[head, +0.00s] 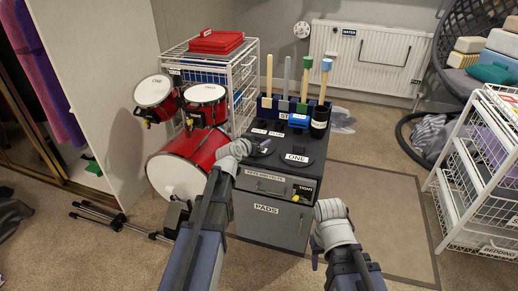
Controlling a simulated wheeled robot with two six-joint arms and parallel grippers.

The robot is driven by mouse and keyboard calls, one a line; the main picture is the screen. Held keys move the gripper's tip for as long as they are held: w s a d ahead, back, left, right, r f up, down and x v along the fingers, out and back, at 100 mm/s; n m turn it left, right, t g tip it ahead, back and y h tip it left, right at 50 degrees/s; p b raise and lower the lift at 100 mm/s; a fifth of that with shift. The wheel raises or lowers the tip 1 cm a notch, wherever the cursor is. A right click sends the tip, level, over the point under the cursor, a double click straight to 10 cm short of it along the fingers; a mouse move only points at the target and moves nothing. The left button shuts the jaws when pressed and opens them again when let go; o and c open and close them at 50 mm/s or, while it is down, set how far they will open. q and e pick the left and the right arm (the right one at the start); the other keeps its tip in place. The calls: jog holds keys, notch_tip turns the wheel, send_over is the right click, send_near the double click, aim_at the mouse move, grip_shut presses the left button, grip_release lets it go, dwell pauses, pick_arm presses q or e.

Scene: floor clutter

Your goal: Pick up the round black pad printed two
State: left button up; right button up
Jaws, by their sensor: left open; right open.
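The dark cabinet marked PADS (277,229) stands in the middle of the head view. A round black pad printed ONE (296,158) lies on its top, at the front right. Another dark round pad (262,159) lies to its left, partly hidden by my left gripper (262,146); I cannot read its print. My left gripper is open, over the left part of the cabinet top; I cannot tell if it touches the pad. My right gripper (325,245) is open and low, in front of the cabinet's right side, away from the pads.
Red drums (190,160) crowd the left side. A white wire rack (480,185) stands right. A flat mat (385,220) lies between.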

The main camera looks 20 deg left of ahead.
pick_arm(q)
jog(key=shift+x, duration=0.75)
jog(key=shift+c, duration=0.2)
grip_shut()
